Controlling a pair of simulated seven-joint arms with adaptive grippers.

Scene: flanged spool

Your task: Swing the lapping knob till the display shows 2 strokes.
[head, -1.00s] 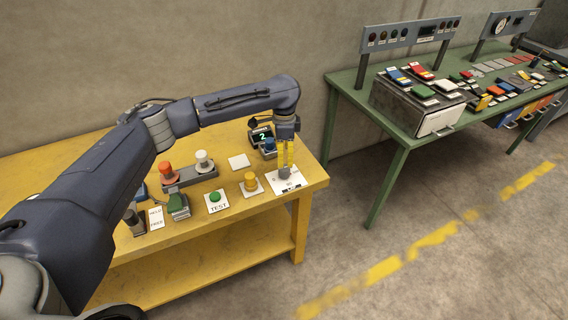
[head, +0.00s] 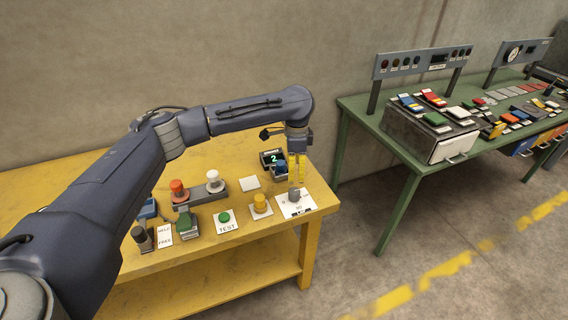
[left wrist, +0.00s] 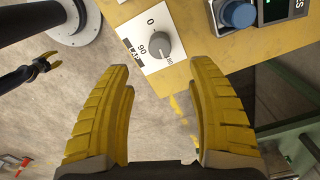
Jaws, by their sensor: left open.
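The lapping knob (head: 294,194) is a grey round knob on a white card at the right end of the yellow table. In the left wrist view the knob (left wrist: 160,47) shows its pointer line and dial marks, including 0 and 90. The small dark display (head: 272,158) behind it reads a green 2. My left gripper (head: 297,184) points down over the knob. In the left wrist view its yellow fingers (left wrist: 158,75) are spread with nothing between them, and the knob lies beyond the tips. A yellow gripper, apparently my right one (left wrist: 46,62), shows small at the left edge.
A blue button (head: 281,168) sits beside the display. A yellow button (head: 260,203), a green TEST button (head: 224,217), and red (head: 178,190) and white (head: 213,181) knobs stand to the left. A green bench (head: 355,104) with panels stands at the right.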

